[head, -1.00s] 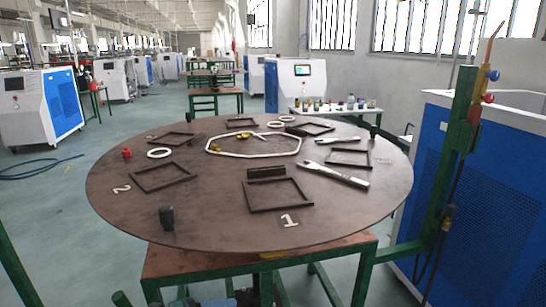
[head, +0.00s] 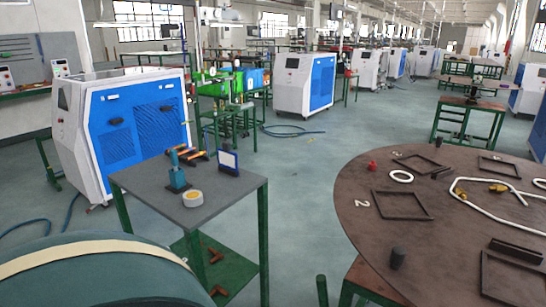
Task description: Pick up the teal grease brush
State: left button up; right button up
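A small teal object (head: 177,178) with an upright part stands on the grey-topped side table (head: 226,200) left of centre in the head view. It may be the grease brush, but it is too small to make out bristles. A roll of tape (head: 193,198) lies just in front of it. Neither of my grippers is in view.
Orange-handled tools (head: 190,155) and a blue-and-white upright panel (head: 228,162) share the side table. Brown pipe fittings (head: 215,256) sit on its lower shelf. A large teal rounded shape (head: 90,275) fills the bottom left. The round brown table (head: 352,205) stands right, with floor between.

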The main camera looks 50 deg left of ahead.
aim_at(173, 152)
jog(key=u, duration=2.3)
jog(key=i, duration=0.7)
